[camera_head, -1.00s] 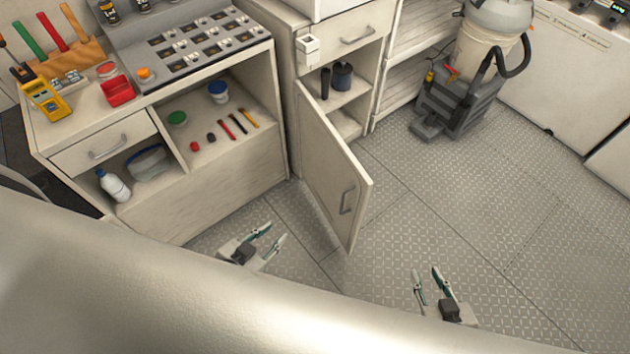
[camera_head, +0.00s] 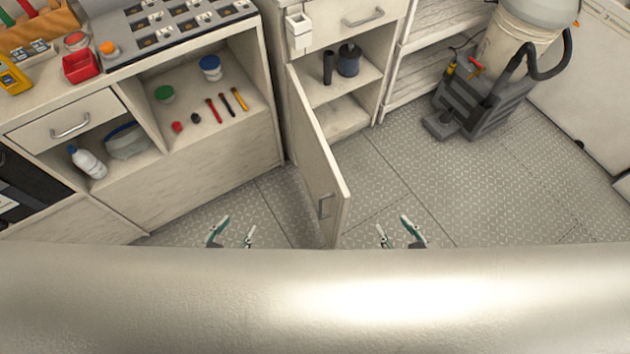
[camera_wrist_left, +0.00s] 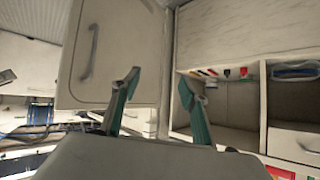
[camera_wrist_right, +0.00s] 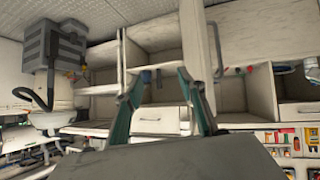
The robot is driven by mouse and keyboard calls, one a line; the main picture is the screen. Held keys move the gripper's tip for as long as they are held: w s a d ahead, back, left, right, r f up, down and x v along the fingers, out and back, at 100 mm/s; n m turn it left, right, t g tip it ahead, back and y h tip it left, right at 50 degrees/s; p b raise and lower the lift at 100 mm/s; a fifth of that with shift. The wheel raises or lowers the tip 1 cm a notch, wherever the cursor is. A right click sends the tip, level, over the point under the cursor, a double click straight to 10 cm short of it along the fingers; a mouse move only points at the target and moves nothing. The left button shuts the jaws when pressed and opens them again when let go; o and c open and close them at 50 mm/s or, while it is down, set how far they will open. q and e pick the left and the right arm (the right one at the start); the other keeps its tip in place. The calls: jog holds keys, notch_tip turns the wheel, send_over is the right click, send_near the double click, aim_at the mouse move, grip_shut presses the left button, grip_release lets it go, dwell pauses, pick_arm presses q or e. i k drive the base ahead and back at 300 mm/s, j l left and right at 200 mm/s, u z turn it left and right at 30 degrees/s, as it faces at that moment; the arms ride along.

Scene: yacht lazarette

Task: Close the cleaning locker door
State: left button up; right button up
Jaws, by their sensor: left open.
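The cleaning locker door (camera_head: 318,165) stands wide open, swung out from the locker (camera_head: 345,115) toward me. Its handle (camera_head: 325,206) is on the left face, near the free edge. My left gripper (camera_head: 231,233) is open and empty, left of the door and low in the head view. My right gripper (camera_head: 400,233) is open and empty, right of the door. Neither visibly touches it. The left wrist view shows the door (camera_wrist_left: 125,60) and handle (camera_wrist_left: 91,52) beyond the fingers. The right wrist view shows the door (camera_wrist_right: 193,40) nearly edge-on with its handle (camera_wrist_right: 216,50).
Dark canisters (camera_head: 348,60) stand on the locker's shelf. An open-fronted workbench (camera_head: 200,170) holding jars and tools is at the left. A vacuum cleaner (camera_head: 480,95) stands on the floor at the back right. The metal floor (camera_head: 480,190) right of the door is clear.

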aim_at(329, 196)
jog(key=k+j, duration=0.35)
jog(key=j, duration=0.15)
jog(key=k+j+z, duration=0.15)
jog(key=k+j, duration=0.15)
jog(key=j, duration=0.25)
jog(key=k+j, duration=0.25)
jog(key=k, duration=0.25)
jog(key=i+z, duration=0.05)
